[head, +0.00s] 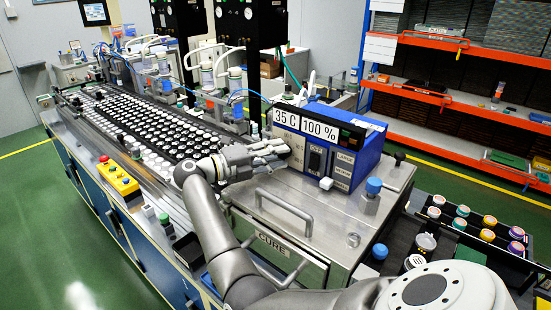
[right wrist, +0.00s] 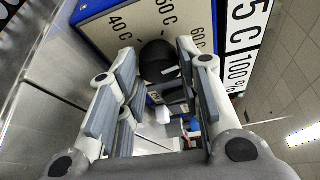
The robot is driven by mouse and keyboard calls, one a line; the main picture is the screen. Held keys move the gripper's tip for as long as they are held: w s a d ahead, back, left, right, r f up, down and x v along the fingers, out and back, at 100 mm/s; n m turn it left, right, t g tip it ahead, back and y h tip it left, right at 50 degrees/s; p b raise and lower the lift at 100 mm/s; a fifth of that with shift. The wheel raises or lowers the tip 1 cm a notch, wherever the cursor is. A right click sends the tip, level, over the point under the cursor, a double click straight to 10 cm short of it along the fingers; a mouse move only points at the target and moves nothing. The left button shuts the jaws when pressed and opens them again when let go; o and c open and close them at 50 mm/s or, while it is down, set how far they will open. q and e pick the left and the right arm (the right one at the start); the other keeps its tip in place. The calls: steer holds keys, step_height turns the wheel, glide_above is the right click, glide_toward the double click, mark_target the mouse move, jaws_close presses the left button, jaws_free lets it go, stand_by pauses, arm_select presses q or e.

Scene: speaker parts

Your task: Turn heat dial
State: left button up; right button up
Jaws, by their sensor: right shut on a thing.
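The heat dial (right wrist: 158,60) is a round black knob on a cream panel marked 40 C, 50 C and 60 C in the right wrist view. My right gripper (right wrist: 157,66) is shut on it, with a finger on each side of the knob. In the head view my right gripper (head: 283,150) reaches the left part of the front of the blue control box (head: 366,150) and hides the dial. The sign (head: 286,119) on the box reads 35 C, beside a 100 % sign (head: 319,129). My left gripper is not in view.
The box stands on a steel cabinet marked CURE (head: 272,244), with a raised handle (head: 285,208) on its top. A blue-capped part (head: 373,190) stands to the right of the box. A tray of several speaker parts (head: 160,130) lies left of my gripper.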

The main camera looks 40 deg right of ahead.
steer(key=shift+f+n+g+h, duration=0.15)
steer(key=shift+n+g+h, duration=0.2)
steer(key=shift+n, duration=0.65)
steer(key=shift+b, duration=0.3)
steer(key=o, duration=1)
steer(key=shift+o, duration=0.2)
steer(key=shift+a, duration=0.15)
steer(key=v, duration=1.2)
